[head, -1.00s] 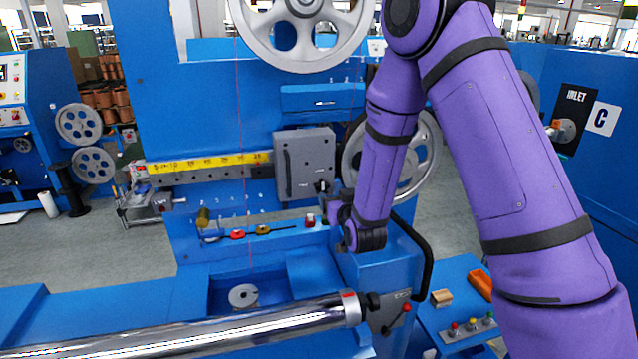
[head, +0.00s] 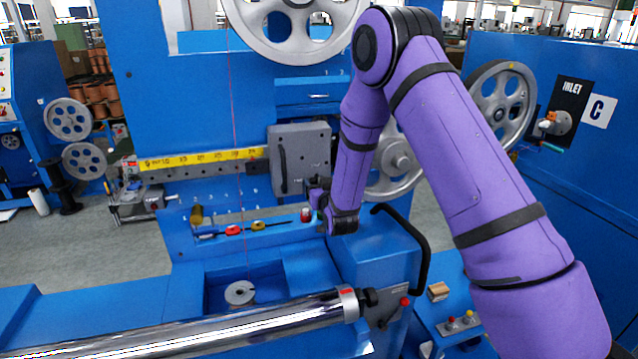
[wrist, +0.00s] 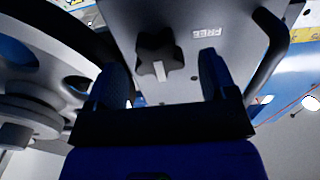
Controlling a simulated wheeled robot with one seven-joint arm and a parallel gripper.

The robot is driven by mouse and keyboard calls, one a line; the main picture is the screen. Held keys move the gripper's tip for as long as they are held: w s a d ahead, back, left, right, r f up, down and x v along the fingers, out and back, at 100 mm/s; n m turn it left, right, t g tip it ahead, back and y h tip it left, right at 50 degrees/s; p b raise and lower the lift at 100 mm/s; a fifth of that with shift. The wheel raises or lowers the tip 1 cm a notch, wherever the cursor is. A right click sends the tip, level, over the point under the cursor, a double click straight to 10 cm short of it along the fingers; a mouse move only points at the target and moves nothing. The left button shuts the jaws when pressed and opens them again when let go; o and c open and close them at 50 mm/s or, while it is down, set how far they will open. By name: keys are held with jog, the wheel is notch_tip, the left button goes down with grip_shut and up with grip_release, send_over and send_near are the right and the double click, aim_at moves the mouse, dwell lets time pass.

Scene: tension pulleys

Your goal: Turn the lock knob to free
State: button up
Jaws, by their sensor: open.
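The lock knob (wrist: 157,55) is a dark star-shaped knob with a pale bar mark, on the face of a grey box (wrist: 185,15). In the wrist view the word FREE (wrist: 207,33) appears inverted on the box, right of the knob. The pale bar points toward the bottom of the picture. My gripper (wrist: 162,66) is open, one finger on each side of the knob, with visible gaps. In the head view the grey box (head: 305,150) is on the blue machine and my gripper (head: 318,190) is at its lower right. I cannot make out the knob clearly there.
A black bar handle (wrist: 272,45) is on the box, right of my fingers. A large grey wheel (wrist: 30,80) is close on the left in the wrist view.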

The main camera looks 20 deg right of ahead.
jog(key=shift+w, duration=0.7)
jog(key=c, duration=0.9)
